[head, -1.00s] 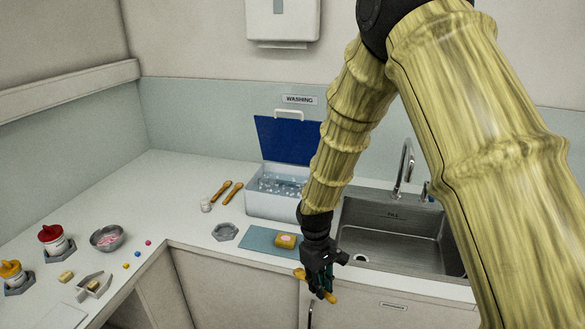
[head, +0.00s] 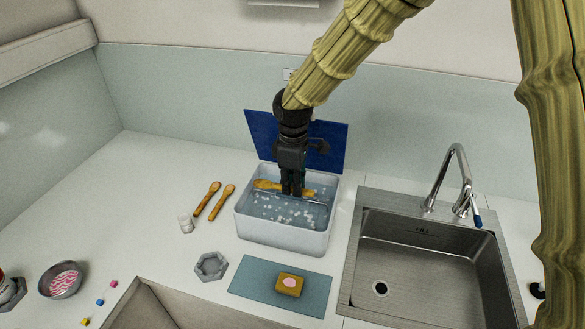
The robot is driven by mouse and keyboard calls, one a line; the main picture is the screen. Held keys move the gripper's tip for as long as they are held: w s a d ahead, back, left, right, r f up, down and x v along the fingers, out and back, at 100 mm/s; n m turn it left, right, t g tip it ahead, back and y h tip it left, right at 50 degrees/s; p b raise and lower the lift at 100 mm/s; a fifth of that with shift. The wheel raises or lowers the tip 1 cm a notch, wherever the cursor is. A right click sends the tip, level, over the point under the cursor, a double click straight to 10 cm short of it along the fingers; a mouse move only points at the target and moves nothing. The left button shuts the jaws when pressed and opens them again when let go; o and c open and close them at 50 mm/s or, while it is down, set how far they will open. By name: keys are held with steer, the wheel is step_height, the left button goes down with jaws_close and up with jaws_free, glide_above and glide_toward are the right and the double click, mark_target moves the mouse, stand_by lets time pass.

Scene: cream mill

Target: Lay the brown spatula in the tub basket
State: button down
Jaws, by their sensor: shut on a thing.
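The brown spatula (head: 268,185) lies crosswise in my gripper (head: 292,192), which is shut on it. My gripper points down into the open white tub (head: 285,237). The spatula is inside or just above the tub's opening, near its back side; I cannot tell whether it touches anything below. The tub holds bluish liquid with white bubbles, and a basket's thin wire rim (head: 318,205) shows faintly. The blue lid (head: 262,130) stands open behind, partly hidden by my gripper.
A grey hexagonal holder (head: 211,266) and a blue mat (head: 252,281) with a sponge (head: 290,284) lie in front. The sink (head: 425,263) is at right.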

steer(key=shift+s+f, duration=0.15)
steer(key=shift+s, duration=0.05)
step_height(320, 180, down, 4)
steer(key=b, duration=0.3)
steer(key=shift+r, duration=0.2)
steer(key=shift+s+f+b, duration=0.15)
steer(key=shift+f+b, duration=0.75)
steer(key=shift+f, duration=1.5)
steer(key=shift+s+f+b, duration=0.1)
steer(key=shift+f+b, duration=0.8)
steer(key=shift+f, duration=1.45)
